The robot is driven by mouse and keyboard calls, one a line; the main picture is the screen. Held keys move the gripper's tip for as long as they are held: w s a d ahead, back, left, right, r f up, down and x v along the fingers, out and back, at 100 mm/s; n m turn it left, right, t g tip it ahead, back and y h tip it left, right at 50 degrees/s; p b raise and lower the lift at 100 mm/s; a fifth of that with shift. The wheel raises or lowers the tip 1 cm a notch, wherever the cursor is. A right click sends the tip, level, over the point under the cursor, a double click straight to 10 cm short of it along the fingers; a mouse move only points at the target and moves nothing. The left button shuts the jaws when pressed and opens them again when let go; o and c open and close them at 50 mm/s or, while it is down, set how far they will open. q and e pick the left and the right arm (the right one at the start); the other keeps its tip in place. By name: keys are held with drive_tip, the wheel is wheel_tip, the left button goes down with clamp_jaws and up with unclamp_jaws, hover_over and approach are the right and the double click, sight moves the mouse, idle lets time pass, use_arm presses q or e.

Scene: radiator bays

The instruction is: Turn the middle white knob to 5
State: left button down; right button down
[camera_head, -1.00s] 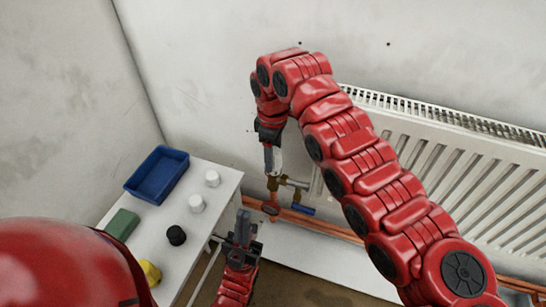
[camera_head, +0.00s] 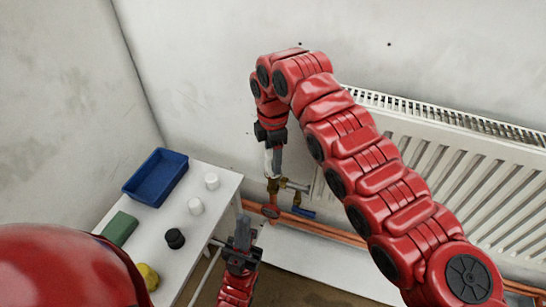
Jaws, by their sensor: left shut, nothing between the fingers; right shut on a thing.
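A white knob (camera_head: 268,163) sits upright on a brass valve (camera_head: 273,186) at the left end of the radiator. My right gripper (camera_head: 274,160) reaches down from above and is shut on this knob, one dark finger showing on its right side. The knob's numbers are too small to read and the fingers hide part of it. My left gripper (camera_head: 243,232) is shut and empty, lower down beside the table's right edge, apart from the valve.
A white table (camera_head: 217,220) at the left carries a blue tray (camera_head: 157,196), a green block (camera_head: 119,228), two white caps (camera_head: 212,181), a black cap (camera_head: 175,238) and a yellow piece (camera_head: 148,275). Copper pipes (camera_head: 335,232) run below the radiator (camera_head: 455,165). A blue lever (camera_head: 304,212) sticks out near the valve.

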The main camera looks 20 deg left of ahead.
idle(0.3)
drive_tip(key=shift+c, duration=1.1)
unclamp_jaws()
drive_tip(key=shift+r, duration=0.5)
wheel_tip(320, 180, up, 9)
drive_tip(key=shift+f+p, duration=0.15)
drive_tip(key=shift+p, duration=0.35)
wheel_tip(320, 180, up, 8)
drive_tip(key=p, duration=0.8)
drive_tip(key=shift+f, duration=0.15)
